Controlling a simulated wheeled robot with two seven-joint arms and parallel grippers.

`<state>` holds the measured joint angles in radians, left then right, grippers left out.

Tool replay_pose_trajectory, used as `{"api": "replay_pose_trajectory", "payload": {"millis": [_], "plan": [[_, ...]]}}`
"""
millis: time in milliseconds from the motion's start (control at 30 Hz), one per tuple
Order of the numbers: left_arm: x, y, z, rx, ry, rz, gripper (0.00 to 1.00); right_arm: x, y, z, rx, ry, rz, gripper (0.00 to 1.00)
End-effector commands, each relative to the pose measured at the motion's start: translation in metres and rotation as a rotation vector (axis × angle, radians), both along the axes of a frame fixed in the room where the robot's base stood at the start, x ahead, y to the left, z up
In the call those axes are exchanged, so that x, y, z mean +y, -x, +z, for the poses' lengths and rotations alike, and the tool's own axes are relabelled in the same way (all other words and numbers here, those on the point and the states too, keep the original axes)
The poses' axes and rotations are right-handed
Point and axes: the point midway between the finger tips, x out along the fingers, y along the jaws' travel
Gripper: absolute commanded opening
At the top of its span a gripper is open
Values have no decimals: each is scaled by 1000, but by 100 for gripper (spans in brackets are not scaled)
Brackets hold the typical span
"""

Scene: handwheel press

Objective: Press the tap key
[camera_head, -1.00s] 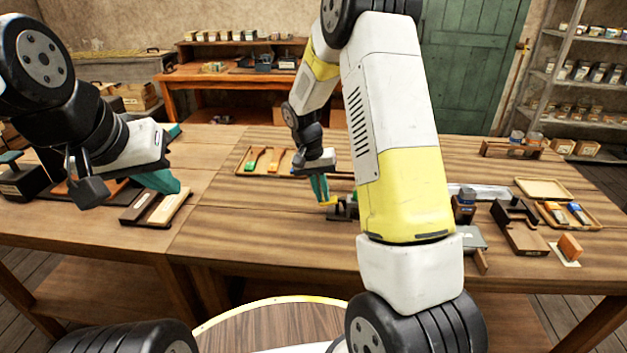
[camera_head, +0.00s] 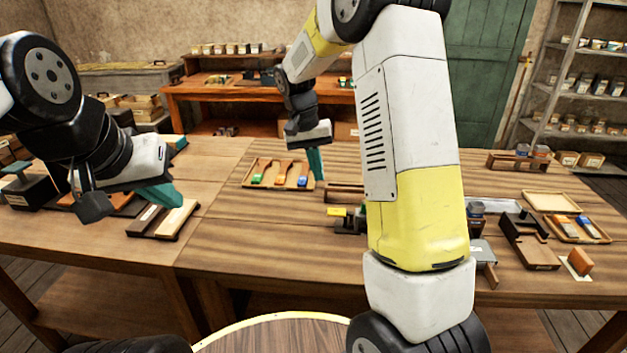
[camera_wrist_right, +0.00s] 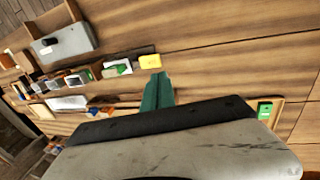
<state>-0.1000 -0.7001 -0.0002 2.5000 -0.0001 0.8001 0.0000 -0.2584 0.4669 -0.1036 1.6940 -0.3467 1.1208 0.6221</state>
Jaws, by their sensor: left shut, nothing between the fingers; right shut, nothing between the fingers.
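A small yellow piece (camera_head: 336,212) sits at the left end of a small dark device (camera_head: 350,226) near the table's middle. It looks like the tap key, but I cannot tell for certain. In the right wrist view the yellow piece (camera_wrist_right: 150,61) lies just beyond the fingertips, with dark marks on it. My right gripper (camera_head: 316,163) is shut and empty, above and behind the yellow piece, apart from it, by the tool tray. Its teal fingers also show in the right wrist view (camera_wrist_right: 158,88). My left gripper (camera_head: 162,196) is shut and empty above the left table.
A tray (camera_head: 248,186) with green, orange and blue handled tools lies at the back. A grey box (camera_head: 481,249), a brown wooden stand (camera_head: 530,247) and a tray with blue pieces (camera_head: 582,229) stand at right. My right forearm hides part of the middle.

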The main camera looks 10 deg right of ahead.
Motion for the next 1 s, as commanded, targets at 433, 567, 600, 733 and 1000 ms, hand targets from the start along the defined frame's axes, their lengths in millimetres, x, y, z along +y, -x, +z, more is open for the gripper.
{"api": "replay_pose_trajectory", "payload": {"millis": [433,567,600,733,1000], "plan": [[0,0,0,0,0,0,0,6,-2,20,0,-1,-1,0],[0,0,0,0,0,0,0,6,-2,20,-1,-1,-1,0],[0,0,0,0,0,0,0,6,-2,20,-1,-1,-1,0],[0,0,0,0,0,0,0,6,-2,20,-1,-1,-1,0],[0,0,0,0,0,0,0,3,9,35,-25,-32,14,0]]}}
